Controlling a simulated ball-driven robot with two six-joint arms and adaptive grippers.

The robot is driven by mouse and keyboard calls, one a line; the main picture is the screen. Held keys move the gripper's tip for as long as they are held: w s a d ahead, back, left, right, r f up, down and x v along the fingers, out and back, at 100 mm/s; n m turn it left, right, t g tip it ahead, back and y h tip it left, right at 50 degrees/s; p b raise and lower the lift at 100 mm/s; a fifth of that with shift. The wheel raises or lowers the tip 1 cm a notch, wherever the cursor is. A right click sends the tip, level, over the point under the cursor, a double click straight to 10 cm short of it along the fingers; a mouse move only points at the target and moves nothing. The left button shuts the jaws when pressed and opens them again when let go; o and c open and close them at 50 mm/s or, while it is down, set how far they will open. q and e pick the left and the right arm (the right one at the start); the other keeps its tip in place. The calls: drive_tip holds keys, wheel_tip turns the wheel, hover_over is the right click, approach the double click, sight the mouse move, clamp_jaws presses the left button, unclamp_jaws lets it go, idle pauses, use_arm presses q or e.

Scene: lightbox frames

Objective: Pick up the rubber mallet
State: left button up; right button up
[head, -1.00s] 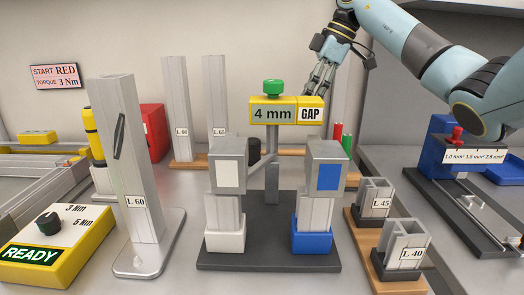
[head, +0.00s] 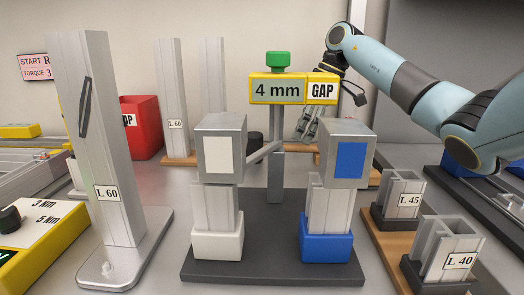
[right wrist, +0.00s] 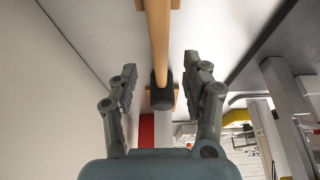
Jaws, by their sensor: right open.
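The rubber mallet shows in the right wrist view as a pale wooden handle (right wrist: 159,40) with a black head (right wrist: 162,98). In the head view only a dark piece, likely its head (head: 255,143), shows behind the post of the gap stand. My right gripper (right wrist: 166,78) is open, with one finger on each side of the mallet in the picture and light between. I cannot tell how far the mallet is in depth. In the head view the right gripper (head: 306,124) is partly hidden behind the gap sign and the blue-faced block. My left gripper is not in view.
The gap stand with its yellow sign (head: 277,89) and two blocks stands in front of the right gripper. A tall L 60 profile (head: 100,150) stands left. A red bin (head: 142,125) is behind it. L 45 (head: 402,190) and L 40 (head: 450,240) profiles stand right.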

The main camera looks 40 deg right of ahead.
sight(291, 144)
drive_tip(key=x, duration=0.5)
drive_tip(key=shift+w+a+b, duration=0.25)
drive_tip(key=shift+a+b, duration=0.05)
drive_tip(key=shift+b, duration=0.1)
drive_tip(key=shift+r, duration=0.1)
clamp_jaws()
